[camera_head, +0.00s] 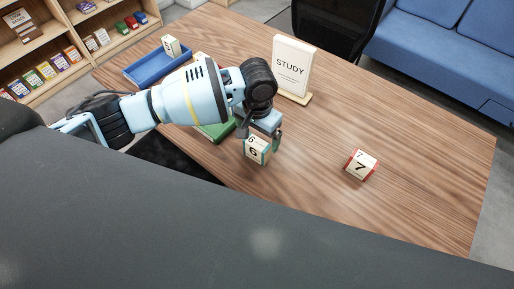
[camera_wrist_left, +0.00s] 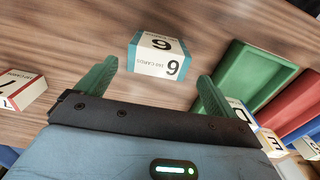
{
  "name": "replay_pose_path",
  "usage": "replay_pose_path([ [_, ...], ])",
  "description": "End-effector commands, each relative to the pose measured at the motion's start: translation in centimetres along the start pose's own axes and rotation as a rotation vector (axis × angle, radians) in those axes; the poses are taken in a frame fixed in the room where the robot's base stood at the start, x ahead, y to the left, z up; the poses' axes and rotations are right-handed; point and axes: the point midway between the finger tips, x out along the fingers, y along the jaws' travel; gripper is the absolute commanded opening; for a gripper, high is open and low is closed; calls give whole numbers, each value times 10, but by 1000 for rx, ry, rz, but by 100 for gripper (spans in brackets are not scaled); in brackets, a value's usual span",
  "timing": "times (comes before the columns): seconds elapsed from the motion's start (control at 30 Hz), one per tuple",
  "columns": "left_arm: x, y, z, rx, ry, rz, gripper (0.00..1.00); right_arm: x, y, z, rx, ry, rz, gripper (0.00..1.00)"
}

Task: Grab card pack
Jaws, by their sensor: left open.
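A white card pack marked 6 with a teal edge (camera_head: 257,151) stands on the wooden table near its front edge. It also shows in the left wrist view (camera_wrist_left: 155,54). My left gripper (camera_head: 259,136) is open above this pack. In the left wrist view its green fingers (camera_wrist_left: 155,82) lie to either side of the pack, which sits just ahead of the fingertips; I cannot tell whether they touch. Another card pack, marked 7 with a red edge (camera_head: 361,165), stands farther right, and in the left wrist view (camera_wrist_left: 20,90) it is at the left edge. My right gripper is not in view.
A green tray (camera_head: 217,133) lies partly hidden behind my left arm. A blue tray (camera_head: 143,73) with a card pack (camera_head: 171,46) is at the far left. A STUDY sign (camera_head: 294,67) stands at the back.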

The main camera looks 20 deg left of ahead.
Motion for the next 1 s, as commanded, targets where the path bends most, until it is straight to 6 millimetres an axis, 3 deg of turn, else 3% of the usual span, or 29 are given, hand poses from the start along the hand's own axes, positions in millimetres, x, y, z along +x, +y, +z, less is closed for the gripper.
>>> replay_pose_path([
  [0.3, 44, 4, 5, 0, -4, -1, 94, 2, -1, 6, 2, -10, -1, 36],
  [0.63, 47, 4, 5, 0, -1, 0, 92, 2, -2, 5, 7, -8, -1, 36],
  [1.0, 47, 4, 5, 0, -1, 0, 45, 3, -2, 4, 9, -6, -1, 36],
])
